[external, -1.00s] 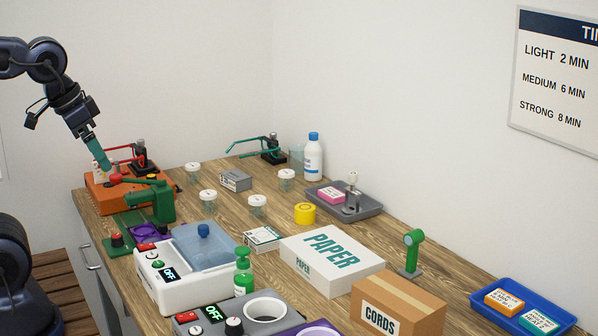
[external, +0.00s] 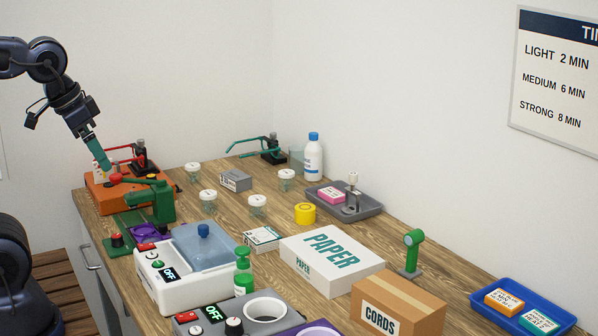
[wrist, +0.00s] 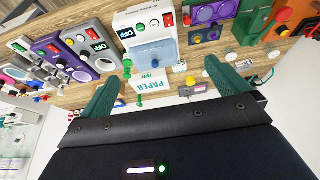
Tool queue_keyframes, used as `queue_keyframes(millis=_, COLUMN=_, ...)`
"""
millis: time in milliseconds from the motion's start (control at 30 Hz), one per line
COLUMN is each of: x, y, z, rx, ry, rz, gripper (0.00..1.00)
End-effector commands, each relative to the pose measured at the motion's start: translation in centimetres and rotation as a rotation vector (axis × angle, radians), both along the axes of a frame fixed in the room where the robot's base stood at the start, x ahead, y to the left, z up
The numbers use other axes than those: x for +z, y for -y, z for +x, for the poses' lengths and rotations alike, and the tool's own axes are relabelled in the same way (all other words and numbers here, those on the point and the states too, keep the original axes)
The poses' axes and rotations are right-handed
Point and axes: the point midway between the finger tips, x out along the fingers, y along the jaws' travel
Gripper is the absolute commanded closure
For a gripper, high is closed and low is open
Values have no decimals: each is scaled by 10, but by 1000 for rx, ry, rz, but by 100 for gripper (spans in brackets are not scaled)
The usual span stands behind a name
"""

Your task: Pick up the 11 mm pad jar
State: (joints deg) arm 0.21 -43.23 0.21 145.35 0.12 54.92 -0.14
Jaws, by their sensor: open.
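Several small clear jars with white lids stand on the wooden table in the external view: a back-left jar (external: 193,173), a front-left jar (external: 208,200), a front-right jar (external: 257,205) and a back-right jar (external: 286,179). The lid marks are too small to read, so I cannot tell which is the 11 mm pad jar. My gripper (external: 104,162) points down at the table's far left end, over the orange device and left of the jars. In the wrist view my gripper (wrist: 163,72) has its green fingers spread wide with nothing held between them.
An orange device (external: 128,194) and green press (external: 153,203) stand near my gripper. A grey box (external: 235,181) sits among the jars. A yellow roll (external: 305,213), grey tray (external: 371,208), white bottle (external: 313,160), paper box (external: 333,262) and white bath unit (external: 190,284) surround them.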

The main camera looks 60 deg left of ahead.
Motion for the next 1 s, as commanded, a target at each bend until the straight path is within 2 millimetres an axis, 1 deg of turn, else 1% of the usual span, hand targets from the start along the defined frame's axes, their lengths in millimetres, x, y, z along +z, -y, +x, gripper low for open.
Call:
queue_keyframes(millis=267, x=0, y=0, z=0, rx=0, ry=0, rz=0, gripper=0)
queue_keyframes(millis=400, x=0, y=0, z=0, rx=0, ry=0, rz=0, gripper=28)
queue_keyframes(millis=433, x=0, y=0, z=0, rx=0, ry=0, rz=0, gripper=31)
queue_keyframes(millis=667, x=0, y=0, z=0, rx=0, ry=0, rz=0, gripper=31)
queue_keyframes(millis=767, x=2, y=-1, z=3, rx=-1, ry=-2, rz=3, gripper=31)
queue_keyframes(millis=867, x=7, y=-5, z=14, rx=-5, ry=-11, rz=11, gripper=31)
queue_keyframes(millis=967, x=16, y=-12, z=34, rx=-17, ry=-27, rz=26, gripper=31)
queue_keyframes(millis=1000, x=19, y=-16, z=43, rx=-23, ry=-35, rz=33, gripper=31)
